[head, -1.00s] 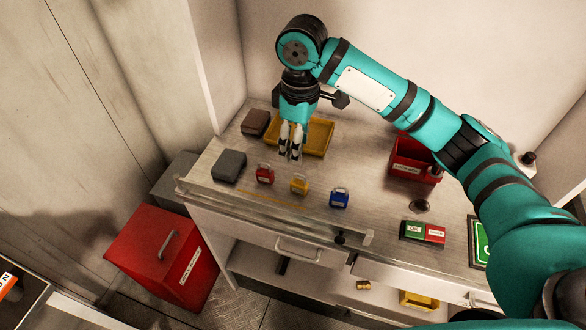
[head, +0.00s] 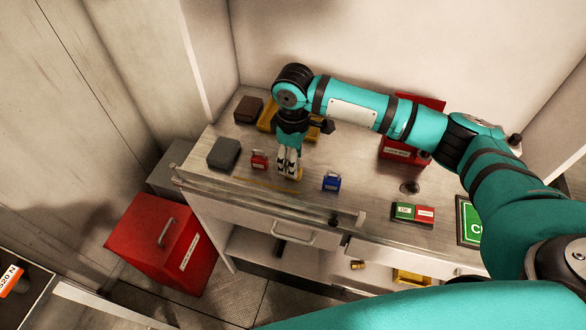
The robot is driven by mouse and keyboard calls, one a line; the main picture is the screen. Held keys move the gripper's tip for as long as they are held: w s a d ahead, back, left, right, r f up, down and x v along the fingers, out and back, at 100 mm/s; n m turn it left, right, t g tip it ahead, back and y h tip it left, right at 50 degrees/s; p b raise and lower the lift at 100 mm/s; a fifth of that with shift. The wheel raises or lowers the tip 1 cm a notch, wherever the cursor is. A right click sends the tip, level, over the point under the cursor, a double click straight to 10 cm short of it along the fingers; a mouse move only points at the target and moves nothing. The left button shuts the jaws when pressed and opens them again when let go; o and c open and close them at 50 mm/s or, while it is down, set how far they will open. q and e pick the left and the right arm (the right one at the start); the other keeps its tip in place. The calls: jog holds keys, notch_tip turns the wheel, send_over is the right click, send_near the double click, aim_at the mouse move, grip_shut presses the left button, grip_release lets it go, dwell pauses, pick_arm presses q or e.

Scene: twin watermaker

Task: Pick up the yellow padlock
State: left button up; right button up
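The yellow padlock (head: 299,174) stands on the workbench between the red padlock (head: 259,160) and the blue padlock (head: 331,181). It is mostly hidden by my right gripper (head: 288,174), with only a little yellow showing at the fingers' right side. The gripper points down, its two fingers slightly apart, with the tips low at the padlock. I cannot tell whether the fingers are around it or in front of it, or touching it. My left gripper is not in view.
A grey block (head: 223,153) and a brown block (head: 248,109) lie to the left. A yellow tray (head: 267,116) is behind my gripper. A red box (head: 398,152) and a green-red block (head: 413,213) are to the right. A red case (head: 150,240) stands at lower left.

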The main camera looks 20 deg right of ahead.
notch_tip(320, 180, down, 4)
jog(key=shift+s+f+p, duration=0.1)
jog(key=shift+f+p, duration=0.1)
jog(key=shift+p, duration=0.3)
jog(key=shift+a, duration=0.1)
grip_shut()
